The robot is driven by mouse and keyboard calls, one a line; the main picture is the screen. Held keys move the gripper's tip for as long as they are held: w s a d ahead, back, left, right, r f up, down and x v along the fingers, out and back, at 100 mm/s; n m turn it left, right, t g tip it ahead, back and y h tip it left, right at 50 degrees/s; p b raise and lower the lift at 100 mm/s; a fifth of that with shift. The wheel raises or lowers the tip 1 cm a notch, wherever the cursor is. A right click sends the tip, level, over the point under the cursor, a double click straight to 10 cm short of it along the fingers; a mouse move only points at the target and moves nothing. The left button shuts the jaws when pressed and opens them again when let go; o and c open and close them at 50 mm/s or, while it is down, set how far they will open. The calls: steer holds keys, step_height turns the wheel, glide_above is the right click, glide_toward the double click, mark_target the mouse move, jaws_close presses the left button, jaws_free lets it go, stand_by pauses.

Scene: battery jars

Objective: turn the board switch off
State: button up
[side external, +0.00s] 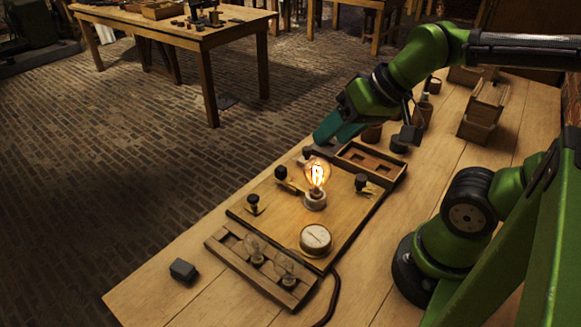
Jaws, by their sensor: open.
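The wooden board (275,215) lies on the bench with a glowing bulb (317,174) in a white socket near its middle. A black knob with a brass strip (281,173) sits left of the bulb and looks like the switch. Similar black-knobbed brass fittings stand at the board's left (253,201) and right (361,183). A round white-faced meter (316,238) sits near the front. My gripper (316,151) is open at the board's far edge, behind the bulb and right of the knob. Its fingertips are small and dark here, and I cannot tell whether they touch anything.
A tray with clear bulbs (262,268) lies along the board's front. A compartmented wooden tray (370,161) lies at its far right, near dark jars (398,144). A black block (183,270) is at the left. A dark cable (333,295) leaves the front right.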

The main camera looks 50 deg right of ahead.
steer(key=w+d+m+g, duration=0.2)
steer(key=w+d, duration=0.1)
steer(key=w, duration=0.3)
steer(key=m+g+h, duration=0.2)
steer(key=m+g, duration=0.3)
steer(key=m, duration=0.8)
glide_above(307, 148)
step_height(307, 148, down, 2)
step_height(307, 148, down, 16)
steer(key=shift+f, duration=0.15)
jaws_close()
